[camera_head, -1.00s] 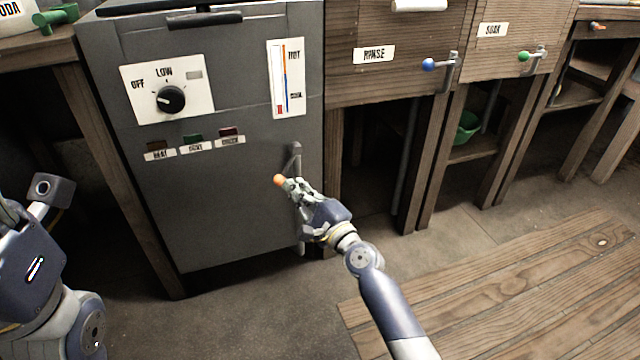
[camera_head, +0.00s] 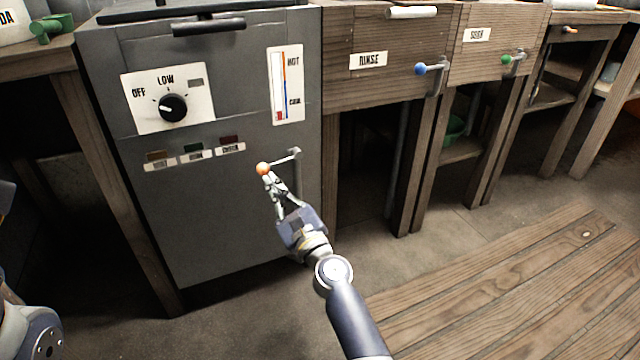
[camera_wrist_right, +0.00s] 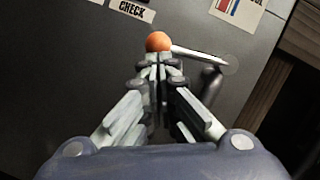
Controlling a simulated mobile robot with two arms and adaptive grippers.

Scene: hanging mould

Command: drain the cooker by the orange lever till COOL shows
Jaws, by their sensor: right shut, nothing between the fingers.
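The grey cooker (camera_head: 225,220) stands at the left of the head view. Its orange-knobbed lever (camera_head: 263,169) sticks out to the left from a bracket, with the rod tilted slightly down toward the knob. In the right wrist view the orange knob (camera_wrist_right: 158,41) is just beyond my fingertips. My right gripper (camera_head: 268,181) is shut and empty, its tips against or very near the knob's underside; I cannot tell if they touch. The gauge (camera_head: 286,85) is marked HOT at top and COOL lower down; its exact reading is too small to tell. My left gripper is not in view.
A dial (camera_head: 173,107) marked OFF and LOW and several dark lamps are on the cooker's front. To the right are wooden units with a blue-knobbed RINSE lever (camera_head: 421,69) and a green-knobbed SODA lever (camera_head: 507,60).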

